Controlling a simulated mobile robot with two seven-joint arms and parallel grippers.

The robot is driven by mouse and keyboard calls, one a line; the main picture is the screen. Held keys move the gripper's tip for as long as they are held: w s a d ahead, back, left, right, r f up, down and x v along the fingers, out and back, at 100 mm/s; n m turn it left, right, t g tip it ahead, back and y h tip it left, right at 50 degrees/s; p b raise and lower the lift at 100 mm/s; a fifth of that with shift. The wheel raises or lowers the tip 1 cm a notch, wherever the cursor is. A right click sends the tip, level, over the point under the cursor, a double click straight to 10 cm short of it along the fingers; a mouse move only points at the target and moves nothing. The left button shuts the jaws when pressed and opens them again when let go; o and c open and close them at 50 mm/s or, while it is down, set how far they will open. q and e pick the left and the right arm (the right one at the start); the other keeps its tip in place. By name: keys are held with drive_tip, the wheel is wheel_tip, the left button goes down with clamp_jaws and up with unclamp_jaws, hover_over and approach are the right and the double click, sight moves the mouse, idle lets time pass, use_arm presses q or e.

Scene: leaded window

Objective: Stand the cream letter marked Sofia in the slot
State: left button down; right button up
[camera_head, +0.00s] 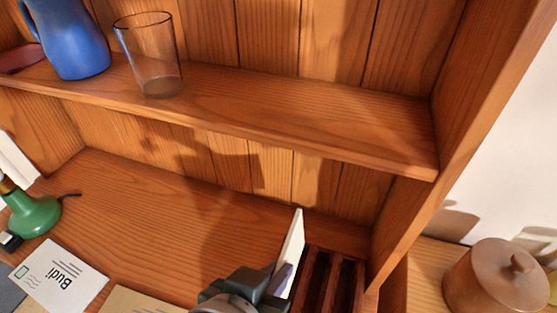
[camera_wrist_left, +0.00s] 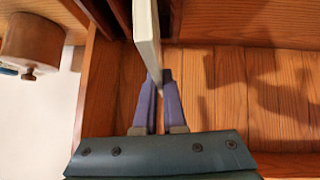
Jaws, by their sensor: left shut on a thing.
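A cream letter (camera_head: 292,251) stands on edge, tilted, in my left gripper (camera_head: 282,278); its face is turned away, so no name can be read. In the left wrist view the purple fingers (camera_wrist_left: 155,105) are shut on the letter (camera_wrist_left: 147,32), which shows nearly edge-on. The dark wooden rack with slots (camera_head: 329,285) is just right of the letter in the head view. The letter appears beside the rack, not between its dividers. The lower part of the rack is cut off by the frame. My right gripper is not in view.
A white letter marked Budi (camera_head: 62,277) and a tan envelope (camera_head: 138,301) lie at the front left, near a green lamp base (camera_head: 34,214). A shelf (camera_head: 300,118) above holds a glass (camera_head: 150,58) and a blue jug (camera_head: 70,38). A cabinet side wall (camera_head: 430,185) borders the rack.

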use_arm(q)
wheel_tip(320, 180, down, 7)
drive_tip(key=b, duration=0.5)
drive_tip(key=shift+r, duration=0.2)
drive_tip(key=c, duration=0.9)
unclamp_jaws()
drive_tip(key=p+v, duration=0.2)
drive_tip(key=v, duration=0.8)
drive_tip(key=shift+p, duration=0.35)
